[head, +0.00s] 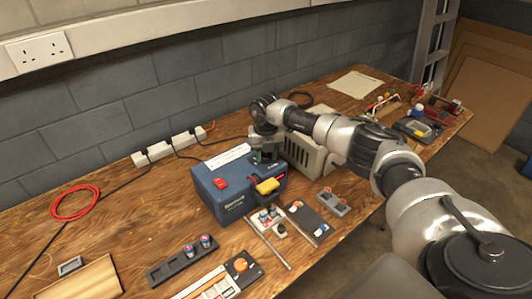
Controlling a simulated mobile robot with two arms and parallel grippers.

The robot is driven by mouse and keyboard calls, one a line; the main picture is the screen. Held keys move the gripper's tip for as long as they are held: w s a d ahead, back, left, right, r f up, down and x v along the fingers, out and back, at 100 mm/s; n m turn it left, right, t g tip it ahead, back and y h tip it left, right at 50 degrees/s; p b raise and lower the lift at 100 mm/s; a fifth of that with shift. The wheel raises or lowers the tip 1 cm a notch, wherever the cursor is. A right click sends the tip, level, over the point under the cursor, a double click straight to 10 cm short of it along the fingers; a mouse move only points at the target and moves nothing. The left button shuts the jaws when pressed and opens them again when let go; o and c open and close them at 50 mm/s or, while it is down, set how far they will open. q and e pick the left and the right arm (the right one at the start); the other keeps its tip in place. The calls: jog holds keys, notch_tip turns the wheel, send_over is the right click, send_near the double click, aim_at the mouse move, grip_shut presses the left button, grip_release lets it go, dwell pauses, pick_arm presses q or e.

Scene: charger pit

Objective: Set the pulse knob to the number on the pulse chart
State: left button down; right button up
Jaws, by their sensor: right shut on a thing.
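A blue charger box (232,193) stands on the wooden bench, with a red switch (220,183) on its top. A white paper strip (228,157) with print too small to read lies at its back edge; I cannot tell whether it is the pulse chart. My right gripper (265,157) reaches down to the box's back right top corner. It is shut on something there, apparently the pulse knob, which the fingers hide. No knob setting or chart number is readable. My left gripper is not in view.
A yellow-handled clamp (267,186) is at the box's front right. A grey vented unit (304,154) stands close behind my gripper. Small panels with knobs (184,261) lie along the front. A white power strip (160,150) and red cable coil (75,203) lie left.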

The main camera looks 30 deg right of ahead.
aim_at(266, 155)
jog(key=shift+r, duration=0.1)
jog(key=o, duration=0.9)
jog(key=shift+o, duration=0.2)
notch_tip(266, 155, up, 11)
jog(key=b, duration=0.1)
jog(key=shift+f, duration=0.25)
